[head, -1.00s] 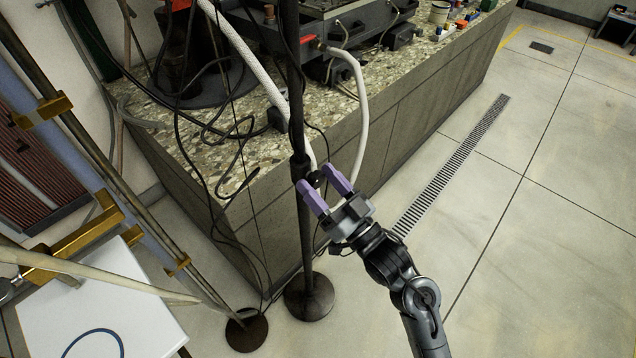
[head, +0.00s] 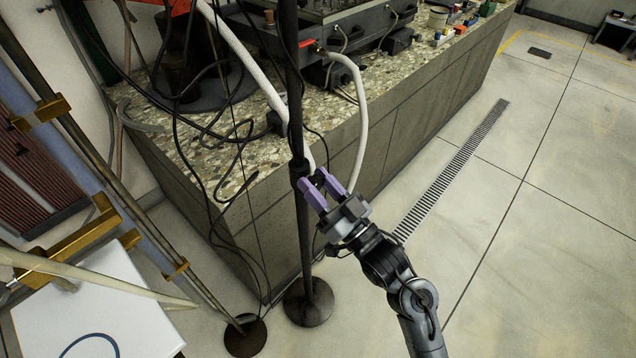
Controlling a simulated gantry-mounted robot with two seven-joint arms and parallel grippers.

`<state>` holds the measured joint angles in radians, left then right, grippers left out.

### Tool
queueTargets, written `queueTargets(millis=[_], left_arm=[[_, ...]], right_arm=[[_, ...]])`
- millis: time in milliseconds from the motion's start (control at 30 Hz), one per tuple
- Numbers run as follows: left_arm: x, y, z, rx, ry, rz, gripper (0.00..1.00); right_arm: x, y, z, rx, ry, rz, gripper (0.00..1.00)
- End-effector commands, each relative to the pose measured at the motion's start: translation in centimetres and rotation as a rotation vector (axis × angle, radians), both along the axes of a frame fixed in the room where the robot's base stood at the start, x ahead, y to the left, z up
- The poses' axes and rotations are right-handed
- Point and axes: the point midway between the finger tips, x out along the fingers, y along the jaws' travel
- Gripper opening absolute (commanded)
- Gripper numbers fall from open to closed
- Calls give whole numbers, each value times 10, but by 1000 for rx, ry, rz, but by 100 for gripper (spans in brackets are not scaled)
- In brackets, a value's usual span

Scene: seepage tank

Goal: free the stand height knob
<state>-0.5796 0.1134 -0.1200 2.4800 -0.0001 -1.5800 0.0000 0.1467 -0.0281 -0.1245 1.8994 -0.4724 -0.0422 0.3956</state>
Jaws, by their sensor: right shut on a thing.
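The stand is a dark upright pole (head: 304,245) on a round dark base (head: 309,303) on the floor, in front of the stone-topped counter. A dark collar (head: 298,168) sits on the pole. The height knob is a small dark thing at the collar's right side, mostly hidden by the fingers. My right gripper (head: 317,182), with purple fingers, reaches from the lower right and is shut on the knob, beside the pole. My left gripper does not show.
The counter (head: 213,160) carries cables, a grey machine and small containers (head: 439,17). White hoses (head: 362,120) hang close behind my right gripper. A second round base (head: 245,336) stands left of the stand. Open floor with a drain grate (head: 455,165) lies right.

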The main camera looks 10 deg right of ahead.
Motion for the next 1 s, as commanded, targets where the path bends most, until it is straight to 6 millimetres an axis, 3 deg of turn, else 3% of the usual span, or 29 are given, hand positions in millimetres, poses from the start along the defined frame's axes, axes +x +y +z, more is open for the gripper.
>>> queueTargets(millis=[333, 767, 800, 933, 1000], left_arm=[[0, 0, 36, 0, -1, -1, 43], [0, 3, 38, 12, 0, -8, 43], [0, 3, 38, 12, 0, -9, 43], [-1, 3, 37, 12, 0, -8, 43], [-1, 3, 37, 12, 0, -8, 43]], right_arm=[[0, 0, 7, -219, -186, 2, 9], [0, 0, 4, -279, -250, 0, 9], [-1, 0, 4, -279, -250, 0, 44], [0, 0, 3, -280, -246, 0, 64], [0, 0, 3, -280, -245, 0, 64]])
